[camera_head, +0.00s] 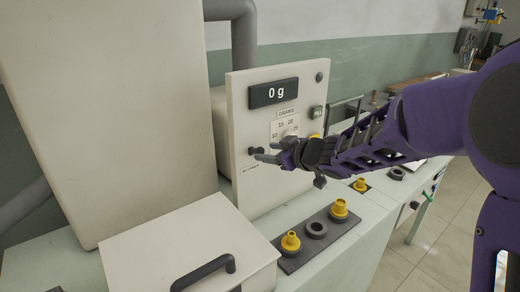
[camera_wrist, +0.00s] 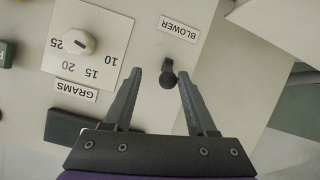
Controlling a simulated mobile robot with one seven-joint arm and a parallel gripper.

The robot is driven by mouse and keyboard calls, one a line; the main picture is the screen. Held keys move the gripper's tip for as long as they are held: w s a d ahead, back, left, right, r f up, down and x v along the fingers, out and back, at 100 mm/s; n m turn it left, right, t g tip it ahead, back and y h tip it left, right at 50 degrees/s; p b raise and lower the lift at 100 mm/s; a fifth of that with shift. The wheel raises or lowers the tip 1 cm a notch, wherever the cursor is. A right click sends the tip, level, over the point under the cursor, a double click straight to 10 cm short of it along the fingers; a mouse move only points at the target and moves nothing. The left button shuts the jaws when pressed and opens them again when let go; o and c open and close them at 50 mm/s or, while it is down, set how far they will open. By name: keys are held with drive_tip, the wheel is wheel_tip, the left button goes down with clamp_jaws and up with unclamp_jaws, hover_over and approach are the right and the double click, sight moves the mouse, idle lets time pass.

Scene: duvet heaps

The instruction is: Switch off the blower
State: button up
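The blower switch is a small black toggle with a round knob (camera_wrist: 167,80), beside a white BLOWER label (camera_wrist: 179,29) in the wrist view. In the head view the toggle (camera_head: 251,151) shows low on the left of the upright cream control panel (camera_head: 244,110). My gripper (camera_wrist: 160,74) is open, with its two fingertips on either side of the toggle and gaps visible on both sides. In the head view my gripper (camera_head: 262,153) is close to the panel face. Whether a finger touches the toggle I cannot tell.
A GRAMS dial (camera_wrist: 78,40) is beside the toggle. The panel's display (camera_head: 273,93) reads 0 g. Below the panel, yellow knobs (camera_head: 339,208) stand on a dark plate. A cream box with a black handle (camera_head: 203,270) is at the front.

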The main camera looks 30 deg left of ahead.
drive_tip(key=p+v, duration=0.1)
drive_tip(key=v, duration=1.7)
drive_tip(key=shift+w+d+f+p, duration=0.35)
drive_tip(key=shift+f+p, duration=0.05)
idle(0.5)
drive_tip(key=shift+s+r, duration=0.1)
idle(0.5)
